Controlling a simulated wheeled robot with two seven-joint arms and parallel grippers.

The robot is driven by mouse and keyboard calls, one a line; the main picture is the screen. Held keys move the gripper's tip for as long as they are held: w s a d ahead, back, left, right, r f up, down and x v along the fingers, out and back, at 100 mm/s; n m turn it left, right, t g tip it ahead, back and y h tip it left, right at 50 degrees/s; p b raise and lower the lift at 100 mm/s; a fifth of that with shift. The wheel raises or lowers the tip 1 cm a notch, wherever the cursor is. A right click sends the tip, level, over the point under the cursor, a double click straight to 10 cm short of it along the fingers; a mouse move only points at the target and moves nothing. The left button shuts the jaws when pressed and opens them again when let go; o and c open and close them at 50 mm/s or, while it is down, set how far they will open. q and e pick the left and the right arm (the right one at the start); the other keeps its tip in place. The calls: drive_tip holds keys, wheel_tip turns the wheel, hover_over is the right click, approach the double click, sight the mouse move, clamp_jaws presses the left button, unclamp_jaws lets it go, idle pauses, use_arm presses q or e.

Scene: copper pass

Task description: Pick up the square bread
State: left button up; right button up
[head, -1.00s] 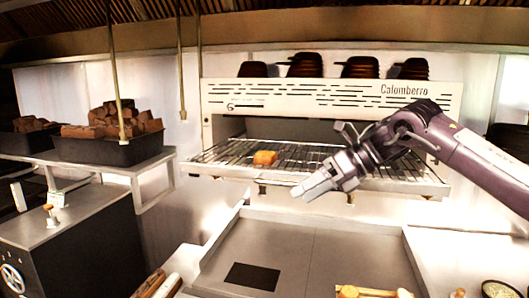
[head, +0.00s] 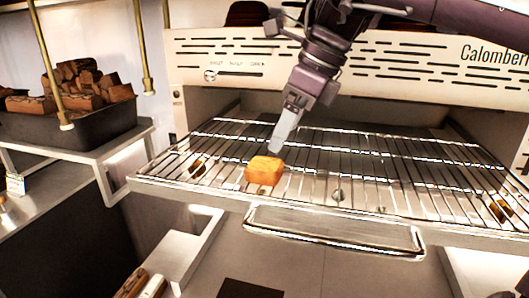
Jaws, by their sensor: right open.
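The square bread (head: 264,171) is a small golden-brown block lying on the wire rack (head: 400,170) of the grill, left of the rack's middle and near its front. My right gripper (head: 277,147) comes down from above and points at the rack. Its pale fingertips are just behind and above the bread's right back edge. The fingers overlap in this view, so the gap between them does not show, and I cannot tell whether they touch the bread. The bread is not held. My left gripper is not in view.
The cream grill housing (head: 420,85) stands above and behind the rack. A metal front handle (head: 335,245) juts out below it. A black tray (head: 90,135) with several brown blocks stands at left on a shelf. Brass rods (head: 139,45) hang at left.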

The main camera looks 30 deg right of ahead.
sight(266, 163)
drive_tip(key=shift+s+a+f, duration=0.25)
drive_tip(key=shift+a+f, duration=0.55)
drive_tip(key=shift+f, duration=0.1)
drive_tip(key=shift+a+f+p, duration=0.25)
drive_tip(key=shift+f+p, duration=0.05)
drive_tip(key=shift+p, duration=0.2)
drive_tip(key=x, duration=0.1)
drive_tip(key=p+x, duration=0.1)
drive_tip(key=shift+w+a+f, duration=0.1)
drive_tip(key=shift+w+f, duration=0.2)
drive_tip(key=shift+w, duration=0.1)
drive_tip(key=shift+w+f+p, duration=0.2)
drive_tip(key=shift+w+f, duration=0.05)
drive_tip(key=shift+f, duration=0.2)
drive_tip(key=shift+w+f+p, duration=0.2)
drive_tip(key=shift+w+f, duration=0.05)
drive_tip(key=shift+f, duration=0.25)
drive_tip(key=shift+s+a, duration=0.1)
drive_tip(key=shift+s+r, duration=0.1)
drive_tip(key=c, duration=0.5)
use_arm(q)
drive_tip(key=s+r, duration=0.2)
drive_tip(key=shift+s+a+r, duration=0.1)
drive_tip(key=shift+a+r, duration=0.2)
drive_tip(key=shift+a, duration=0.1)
use_arm(e)
drive_tip(key=c, duration=0.6)
drive_tip(key=shift+o, duration=0.2)
